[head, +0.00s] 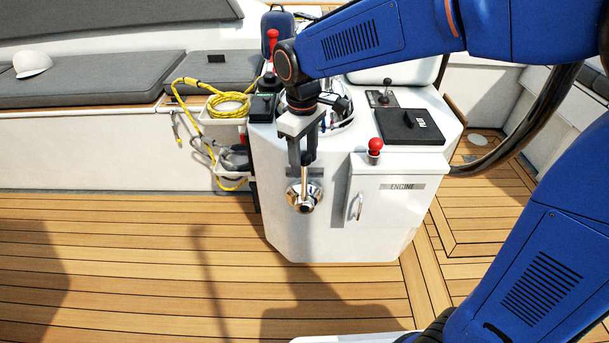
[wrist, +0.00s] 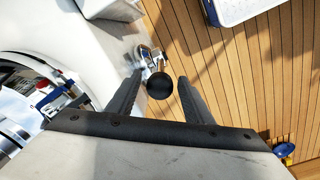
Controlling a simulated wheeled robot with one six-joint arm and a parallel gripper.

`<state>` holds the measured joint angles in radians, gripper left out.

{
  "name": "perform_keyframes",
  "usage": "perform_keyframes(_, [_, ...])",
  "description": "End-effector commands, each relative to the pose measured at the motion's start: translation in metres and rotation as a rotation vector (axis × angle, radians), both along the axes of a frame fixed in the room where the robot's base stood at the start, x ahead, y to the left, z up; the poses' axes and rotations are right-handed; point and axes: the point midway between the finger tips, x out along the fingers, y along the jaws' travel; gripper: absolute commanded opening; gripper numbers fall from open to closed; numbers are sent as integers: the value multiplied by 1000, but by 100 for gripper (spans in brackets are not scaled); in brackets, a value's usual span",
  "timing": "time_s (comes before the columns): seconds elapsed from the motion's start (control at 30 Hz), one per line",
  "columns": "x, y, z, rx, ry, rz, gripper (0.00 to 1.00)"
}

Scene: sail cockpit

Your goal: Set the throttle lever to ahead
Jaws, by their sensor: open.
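The throttle lever has a round chrome hub (head: 303,197) on the front face of the white console, left of the engine door. Its thin stem stands roughly upright and ends in a black ball knob (wrist: 160,88). My gripper (head: 306,166) reaches down over the lever from above, with its fingers open. In the wrist view the knob lies between the two fingers of my gripper (wrist: 160,82), with gaps visible on both sides. I cannot tell exactly how deep the knob sits between them.
The engine door (head: 383,205) is right of the lever, with a red knob (head: 375,146) above it. A black box (head: 410,126) lies on the console top. A coiled yellow rope (head: 228,104) hangs at the left. The teak deck (head: 130,255) in front is clear.

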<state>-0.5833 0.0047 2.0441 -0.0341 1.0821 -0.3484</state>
Motion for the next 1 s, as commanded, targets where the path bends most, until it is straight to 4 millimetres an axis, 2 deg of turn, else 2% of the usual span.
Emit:
perform_keyframes(0.2, [0, -1, -36, -2, 3, 0, 47])
perform_keyframes(0.4, [1, -1, -55, 0, 0, 0, 47])
perform_keyframes(0.8, [2, -1, -61, 0, 0, 0, 47])
perform_keyframes(1.0, [2, -1, -60, 1, -1, 0, 0])
